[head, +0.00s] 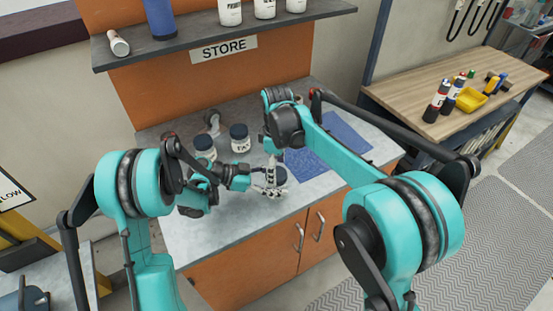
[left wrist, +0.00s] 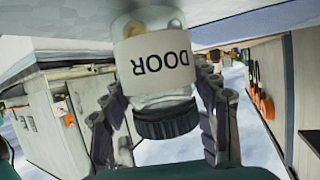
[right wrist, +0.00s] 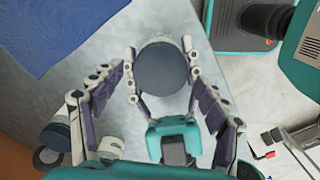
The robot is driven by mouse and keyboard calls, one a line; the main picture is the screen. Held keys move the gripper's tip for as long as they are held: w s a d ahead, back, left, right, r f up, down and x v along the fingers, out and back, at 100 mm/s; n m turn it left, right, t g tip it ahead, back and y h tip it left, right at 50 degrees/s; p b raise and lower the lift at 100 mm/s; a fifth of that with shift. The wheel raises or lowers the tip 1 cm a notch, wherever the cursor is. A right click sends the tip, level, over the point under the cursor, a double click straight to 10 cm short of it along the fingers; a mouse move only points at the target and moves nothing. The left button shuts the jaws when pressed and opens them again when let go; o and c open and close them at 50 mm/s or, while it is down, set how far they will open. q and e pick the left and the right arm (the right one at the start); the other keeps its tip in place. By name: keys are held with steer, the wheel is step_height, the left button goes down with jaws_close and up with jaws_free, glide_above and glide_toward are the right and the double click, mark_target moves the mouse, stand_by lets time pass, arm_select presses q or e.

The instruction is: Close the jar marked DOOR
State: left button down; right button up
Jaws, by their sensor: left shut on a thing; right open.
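The jar marked DOOR (left wrist: 157,62) shows upside down in the left wrist view, its white label facing that camera. Its dark ribbed lid (left wrist: 167,121) sits at the jar's mouth; I cannot tell how tight it is. My left gripper (left wrist: 160,80) is shut on the jar, a finger on each side. In the head view the jar (head: 280,176) stands near the counter's front edge, partly hidden by grippers. My right gripper (right wrist: 160,78) is open above it, its fingers spread on both sides of the round lid (right wrist: 163,70), apart from it.
Two more dark-lidded jars (head: 240,138) (head: 205,146) stand behind on the grey counter (head: 215,240). A blue mat (head: 335,148) lies to the right. A shelf (head: 220,35) marked STORE holds containers above. A wooden bench (head: 415,90) stands at the right.

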steer(key=shift+f, duration=0.65)
steer(key=c, duration=1.2)
